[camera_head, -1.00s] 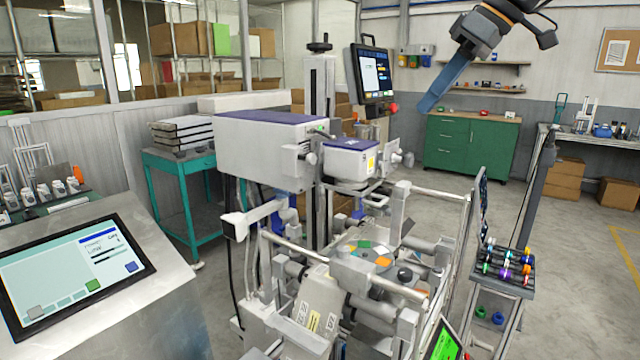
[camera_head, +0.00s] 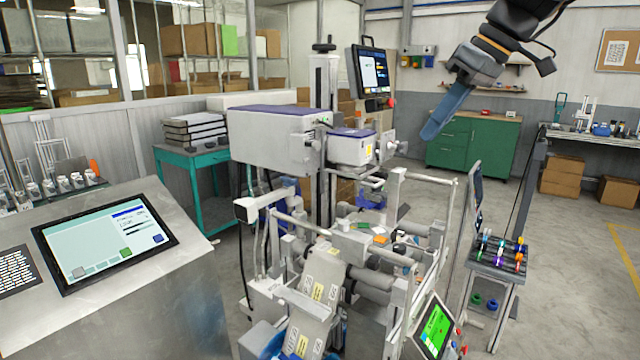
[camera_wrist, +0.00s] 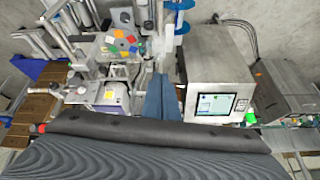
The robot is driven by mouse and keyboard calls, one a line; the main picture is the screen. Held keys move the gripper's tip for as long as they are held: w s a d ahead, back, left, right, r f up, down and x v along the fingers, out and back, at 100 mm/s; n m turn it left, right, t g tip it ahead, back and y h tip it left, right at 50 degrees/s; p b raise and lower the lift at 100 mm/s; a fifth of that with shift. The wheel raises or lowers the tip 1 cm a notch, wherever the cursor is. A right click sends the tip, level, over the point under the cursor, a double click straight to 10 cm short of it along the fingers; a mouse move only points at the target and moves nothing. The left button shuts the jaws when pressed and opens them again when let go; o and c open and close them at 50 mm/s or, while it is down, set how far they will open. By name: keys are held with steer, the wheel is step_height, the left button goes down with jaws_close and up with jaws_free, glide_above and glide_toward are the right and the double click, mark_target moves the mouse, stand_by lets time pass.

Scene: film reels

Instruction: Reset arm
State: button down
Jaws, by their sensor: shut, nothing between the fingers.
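My gripper (camera_head: 433,127) hangs from the arm at the upper right of the head view, its long blue fingers pointing down and to the left. The fingers lie together with nothing between them. In the wrist view my gripper (camera_wrist: 161,97) shows as two blue fingers side by side, and it is in the air, apart from the machine (camera_head: 272,138) below. The fingertips touch nothing that I can make out.
A console with a touchscreen (camera_head: 106,243) stands at the left front. A teal cart (camera_head: 196,160) holds stacked trays behind it. A green cabinet (camera_head: 472,143) stands at the back wall. A small rack (camera_head: 497,257) with coloured spools stands at the right. Open floor (camera_head: 575,260) lies at the right.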

steer(key=s+a+f+m+g+h+b, duration=0.1)
steer(key=s+f+m+b, duration=0.15)
steer(key=f, duration=0.85)
steer(key=s+f+m+g+h+b, duration=0.1)
steer(key=s+f+m, duration=0.15)
steer(key=f, duration=0.85)
steer(key=s+f+m+h+b, duration=0.1)
steer(key=s+f+m+b, duration=0.1)
steer(key=s+f, duration=0.4)
steer(key=s+f+m+g+h+b, duration=0.1)
steer(key=s+f, duration=0.6)
steer(key=f, duration=0.8)
steer(key=shift+s+a+m+g+h+b, duration=0.3)
steer(key=shift+a+m+h+b, duration=0.15)
steer(key=shift+m+b, duration=0.25)
steer(key=shift+a, duration=0.1)
